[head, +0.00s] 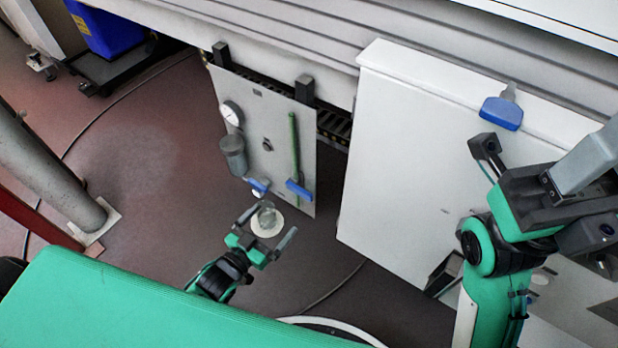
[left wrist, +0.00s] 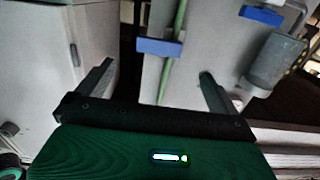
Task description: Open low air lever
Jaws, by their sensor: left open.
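A grey panel (head: 275,125) hangs below the machine and carries two blue levers. The right blue lever (head: 298,189) sits at the foot of a green tube (head: 295,145). The left blue lever (head: 258,186) sits below a grey cylinder (head: 233,155). I cannot tell which one is the low air lever. My left gripper (head: 268,222) is open, below and in front of the panel, apart from both levers. In the left wrist view, the lever by the tube (left wrist: 159,47) lies beyond the open fingers (left wrist: 156,70), and the other lever (left wrist: 262,14) is further right.
A white cabinet (head: 410,140) with a blue handle (head: 501,112) stands right of the panel. My right arm is in front of it. A round gauge (head: 231,113) is on the panel. A grey post (head: 50,165) stands at left. Open floor (head: 160,190) lies left of the panel.

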